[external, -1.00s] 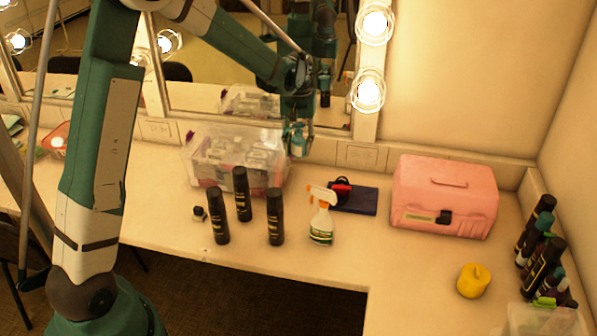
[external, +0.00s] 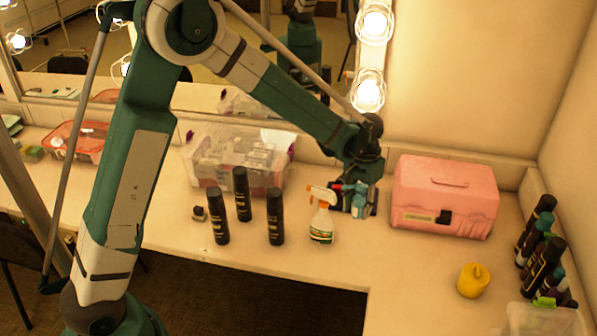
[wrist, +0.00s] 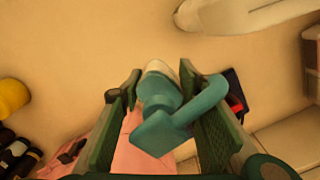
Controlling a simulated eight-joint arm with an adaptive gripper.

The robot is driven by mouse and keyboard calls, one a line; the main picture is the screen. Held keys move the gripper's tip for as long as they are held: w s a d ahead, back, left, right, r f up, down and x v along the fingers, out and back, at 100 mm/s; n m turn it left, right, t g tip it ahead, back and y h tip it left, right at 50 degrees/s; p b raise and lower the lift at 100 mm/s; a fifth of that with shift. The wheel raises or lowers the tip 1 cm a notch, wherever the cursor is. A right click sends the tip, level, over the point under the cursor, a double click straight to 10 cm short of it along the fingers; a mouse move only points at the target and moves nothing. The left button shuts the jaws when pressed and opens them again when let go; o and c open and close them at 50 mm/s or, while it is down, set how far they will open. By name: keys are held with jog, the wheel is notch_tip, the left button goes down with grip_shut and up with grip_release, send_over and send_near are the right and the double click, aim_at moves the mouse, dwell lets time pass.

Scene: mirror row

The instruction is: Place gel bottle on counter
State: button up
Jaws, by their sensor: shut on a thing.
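The gel bottle is a teal pump bottle (external: 357,206), small in the external view. In the wrist view its teal body and bent pump head (wrist: 163,130) fill the space between the fingers. My gripper (external: 360,200) is shut on it and points down, just right of the spray bottle and left of the pink case; the wrist view shows the fingers (wrist: 168,110) on both sides of it. The counter (external: 410,265) is cream and lies beneath. I cannot tell whether the bottle touches it.
A pink case (external: 445,198) is close right. Black bottles (external: 275,217) stand further left, a yellow candle (external: 473,281) front right. Counter between candle and spray bottle is clear.

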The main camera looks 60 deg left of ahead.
jog(key=d+f+m+b, duration=0.2)
jog(key=d+f, duration=0.1)
jog(key=d, duration=0.5)
notch_tip(320, 180, up, 3)
jog(key=p, duration=0.3)
send_over(431, 265)
jog(key=shift+f+m, duration=0.2)
jog(key=shift+m, duration=0.1)
jog(key=shift+f+b, duration=0.15)
jog(key=shift+b, duration=0.15)
jog(key=shift+a+f+b, duration=0.1)
jog(key=shift+f+b, duration=0.2)
jog(key=shift+f, duration=2.7)
jog(key=shift+f, duration=1.85)
jog(key=shift+f+b, duration=0.2)
jog(key=shift+b, duration=0.2)
jog(key=o, duration=0.9)
jog(key=shift+o, duration=0.2)
